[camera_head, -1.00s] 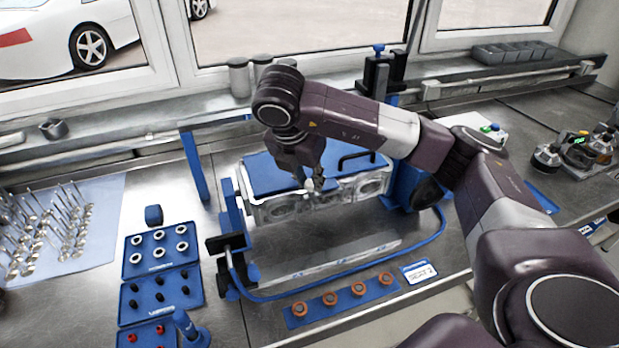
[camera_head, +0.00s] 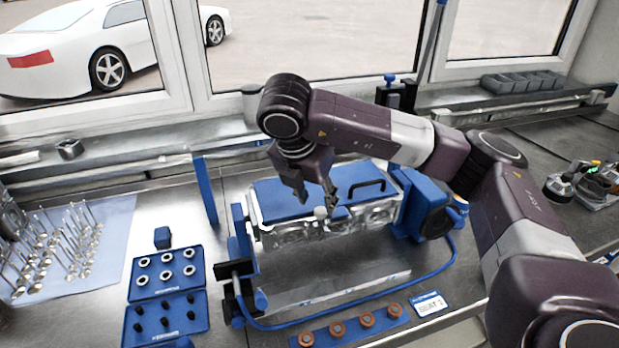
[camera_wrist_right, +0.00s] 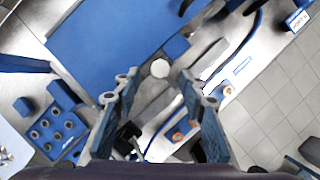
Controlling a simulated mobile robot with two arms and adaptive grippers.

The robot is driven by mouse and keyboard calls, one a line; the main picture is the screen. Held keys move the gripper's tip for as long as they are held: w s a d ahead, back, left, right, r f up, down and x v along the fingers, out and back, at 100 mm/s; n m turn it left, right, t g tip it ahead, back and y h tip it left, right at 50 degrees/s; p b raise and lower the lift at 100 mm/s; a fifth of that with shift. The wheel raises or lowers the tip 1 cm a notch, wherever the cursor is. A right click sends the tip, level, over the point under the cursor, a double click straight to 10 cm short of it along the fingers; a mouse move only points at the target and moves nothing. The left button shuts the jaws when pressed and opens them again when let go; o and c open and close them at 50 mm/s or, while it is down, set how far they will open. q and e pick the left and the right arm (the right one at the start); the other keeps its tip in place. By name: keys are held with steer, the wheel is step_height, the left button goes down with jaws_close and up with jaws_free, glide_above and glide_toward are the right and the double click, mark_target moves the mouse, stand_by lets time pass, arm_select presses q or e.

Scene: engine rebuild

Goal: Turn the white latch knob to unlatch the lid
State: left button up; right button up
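The white latch knob (camera_head: 320,212) sits at the front edge of the blue lid (camera_head: 283,202), which lies flat over the metal engine block (camera_head: 375,213). The knob also shows as a small white disc in the right wrist view (camera_wrist_right: 160,68), over the lid's edge beside a small blue block. My right gripper (camera_head: 317,195) is open just above the knob, its fingers spread apart. In the right wrist view the open fingers (camera_wrist_right: 160,90) stand to either side of the knob's line, with nothing between them. My left gripper is not in view.
A black handle (camera_head: 367,187) rises from the lid's right part. A blue post (camera_head: 204,190) stands left of the fixture. Blue trays of small parts (camera_head: 166,273) and a strip with orange-brown rings (camera_head: 352,328) lie around it. A blue hose (camera_head: 445,262) curves along the front right.

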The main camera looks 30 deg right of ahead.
steer(key=v, duration=0.8)
stand_by(0.6)
